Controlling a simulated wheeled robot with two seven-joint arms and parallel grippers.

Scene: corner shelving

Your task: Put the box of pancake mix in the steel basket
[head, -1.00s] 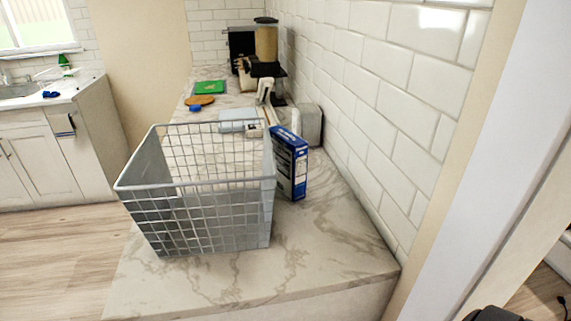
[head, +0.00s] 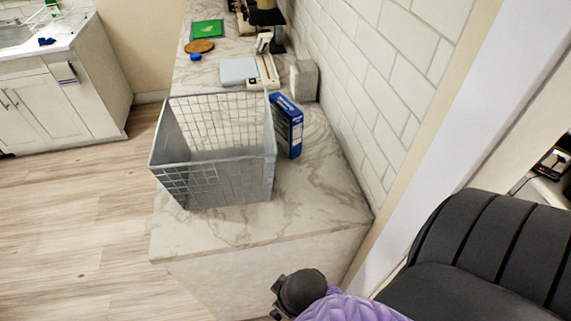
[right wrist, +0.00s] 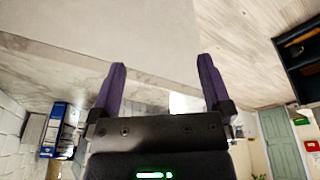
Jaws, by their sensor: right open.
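The blue box of pancake mix (head: 288,125) stands upright on the marble counter, just right of the steel basket and close to the tiled wall. It also shows at the lower left of the right wrist view (right wrist: 53,130). The steel basket (head: 222,180) is an open-topped grey wire basket near the counter's front end. No contents show in it. My right gripper (right wrist: 160,65) is open and empty, its two dark purple fingers apart. Part of my right arm shows low in the head view, in front of the counter's end. My left gripper is not in view.
The marble counter (head: 290,222) is clear in front of the basket and box. Behind them are a white scale-like item (head: 240,72), a grey block (head: 304,80), a brown round board (head: 199,46) and a green board (head: 207,30). The tiled wall (head: 385,90) bounds the right side.

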